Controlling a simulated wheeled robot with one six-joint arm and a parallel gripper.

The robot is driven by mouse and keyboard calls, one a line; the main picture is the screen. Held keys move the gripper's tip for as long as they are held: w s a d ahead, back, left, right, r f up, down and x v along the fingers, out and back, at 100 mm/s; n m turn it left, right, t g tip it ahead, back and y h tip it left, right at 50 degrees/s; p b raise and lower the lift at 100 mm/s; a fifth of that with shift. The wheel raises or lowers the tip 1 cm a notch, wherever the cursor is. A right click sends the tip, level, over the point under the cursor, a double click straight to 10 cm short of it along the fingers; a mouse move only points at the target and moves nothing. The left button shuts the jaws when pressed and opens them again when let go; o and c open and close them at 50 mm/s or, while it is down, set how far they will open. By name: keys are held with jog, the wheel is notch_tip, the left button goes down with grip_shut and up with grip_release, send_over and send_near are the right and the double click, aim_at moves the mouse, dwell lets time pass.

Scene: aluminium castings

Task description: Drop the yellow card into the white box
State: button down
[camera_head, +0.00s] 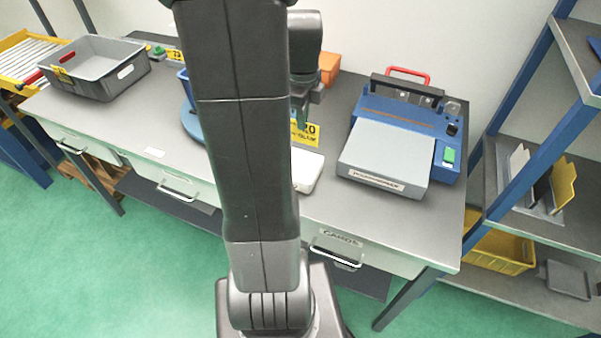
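The yellow card (305,133) with dark print hangs upright directly below my gripper (301,117), which appears shut on its upper edge. My own arm covers the card's left part and much of the gripper. The white box (308,172) lies on the table just in front of and below the card. Its left part is hidden behind my arm, and I cannot see into it clearly. The card looks above and behind the box, apart from it.
A blue machine with a grey lid (386,155) stands right of the white box. A grey crate (98,82) stands at the table's left. A blue round object (190,122) and an orange box (329,66) are partly hidden by my arm. A shelf rack (541,150) stands at right.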

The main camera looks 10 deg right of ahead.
aim_at(303, 133)
notch_tip(303, 133, down, 5)
jog(key=b, duration=0.3)
jog(key=shift+b, duration=0.35)
jog(key=c, duration=2.1)
grip_release()
jog(key=o, duration=0.5)
notch_tip(303, 133, up, 14)
jog(key=shift+f, duration=0.1)
